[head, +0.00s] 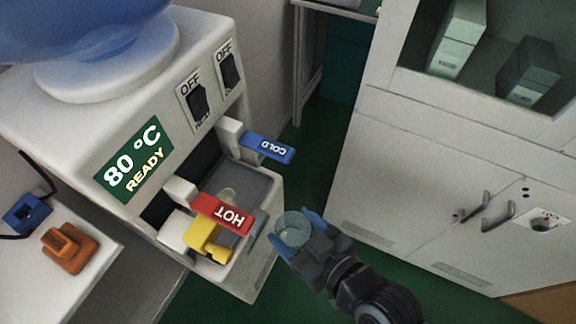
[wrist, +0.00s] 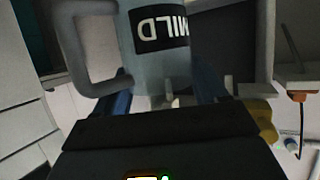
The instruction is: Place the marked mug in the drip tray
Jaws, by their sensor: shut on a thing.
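A grey-blue mug (head: 291,224) is held between the blue fingers of my gripper (head: 295,233), just right of the water dispenser's front. In the wrist view the mug (wrist: 150,65) fills the top middle; its handle points left and a dark label reads "MILD". The mug's open top faces the head camera. The grey drip tray (head: 260,188) lies in the dispenser's bay, left of the mug. The mug is outside the tray. Part of the tray is hidden under the levers.
A red HOT lever (head: 222,213) and a blue COLD lever (head: 267,148) jut out over the tray. A yellow piece (head: 205,238) sits below the HOT lever. A white cabinet (head: 420,190) stands at the right. An orange object (head: 70,248) lies on the left surface.

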